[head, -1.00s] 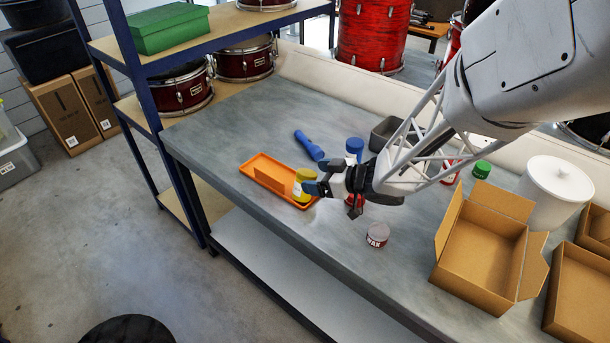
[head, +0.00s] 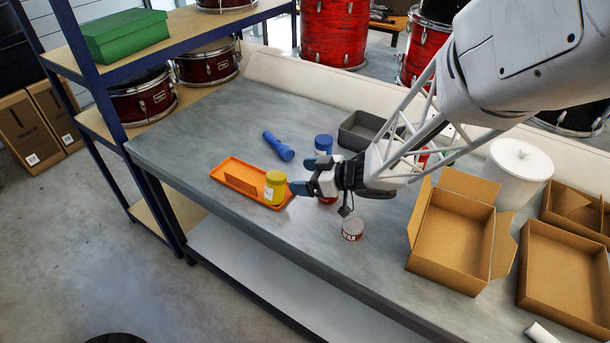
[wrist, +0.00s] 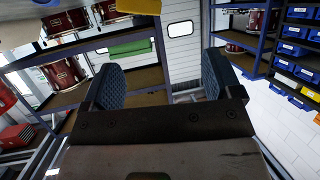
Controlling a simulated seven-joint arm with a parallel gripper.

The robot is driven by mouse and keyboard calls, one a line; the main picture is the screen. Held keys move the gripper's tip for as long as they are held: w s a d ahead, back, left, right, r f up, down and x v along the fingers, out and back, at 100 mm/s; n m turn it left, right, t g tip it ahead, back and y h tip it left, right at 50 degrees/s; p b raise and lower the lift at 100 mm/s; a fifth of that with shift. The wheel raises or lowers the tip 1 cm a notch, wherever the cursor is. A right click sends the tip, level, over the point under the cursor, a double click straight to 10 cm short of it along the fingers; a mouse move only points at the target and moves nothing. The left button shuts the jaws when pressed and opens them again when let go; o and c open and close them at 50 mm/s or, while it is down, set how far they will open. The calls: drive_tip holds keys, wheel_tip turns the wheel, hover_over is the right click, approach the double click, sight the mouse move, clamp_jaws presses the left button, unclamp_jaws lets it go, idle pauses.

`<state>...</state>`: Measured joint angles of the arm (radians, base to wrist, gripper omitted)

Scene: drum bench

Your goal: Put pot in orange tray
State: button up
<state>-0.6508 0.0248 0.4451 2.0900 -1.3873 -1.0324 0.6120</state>
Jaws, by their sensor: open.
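The yellow pot (head: 275,189) stands at the right end of the orange tray (head: 232,163), next to the tray's upright orange divider, and looks upright. My gripper (head: 303,176) is open just to the right of the pot, its blue-padded fingers apart with nothing seen held between them. In the wrist view the open fingers (wrist: 158,88) frame an empty gap, and a yellow piece (wrist: 140,7), likely the pot, shows at the top edge. The head view does not show clearly whether a fingertip still touches the pot.
A blue flashlight (head: 278,146) lies behind the tray. A blue-lidded jar (head: 323,143) and a grey bin (head: 362,130) stand behind my gripper. A wax tin (head: 352,228) stands in front. An open cardboard box (head: 450,237) and a white canister (head: 516,172) are to the right.

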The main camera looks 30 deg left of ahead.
idle(0.5)
drive_tip(key=w+d+r+m+t+h, duration=0.2)
drive_tip(key=w+d+r+m+t, duration=0.15)
drive_tip(key=w+d+t, duration=0.35)
drive_tip(key=w+d+r+m+t+h, duration=0.25)
drive_tip(key=w+d+r, duration=0.25)
drive_tip(key=d, duration=0.4)
drive_tip(key=d+r+m+t+h, duration=0.1)
drive_tip(key=d+r+m+h, duration=0.15)
drive_tip(key=d, duration=0.55)
drive_tip(key=d+r+m+t+h, duration=0.2)
drive_tip(key=d+m+h, duration=0.1)
drive_tip(key=d, duration=0.6)
drive_tip(key=s+d+r+m+g+h, duration=0.25)
drive_tip(key=s+d+m+h, duration=0.3)
drive_tip(key=s+d, duration=0.75)
drive_tip(key=s+d+m+g+y, duration=0.1)
drive_tip(key=s+d+m+g, duration=0.2)
drive_tip(key=s, duration=1)
drive_tip(key=d+g, duration=0.1)
drive_tip(key=d, duration=0.2)
drive_tip(key=shift+d+g+y, duration=0.2)
drive_tip(key=shift+g+y, duration=0.15)
drive_tip(key=shift+g, duration=0.05)
drive_tip(key=shift+o, duration=0.4)
drive_tip(key=shift+f, duration=0.1)
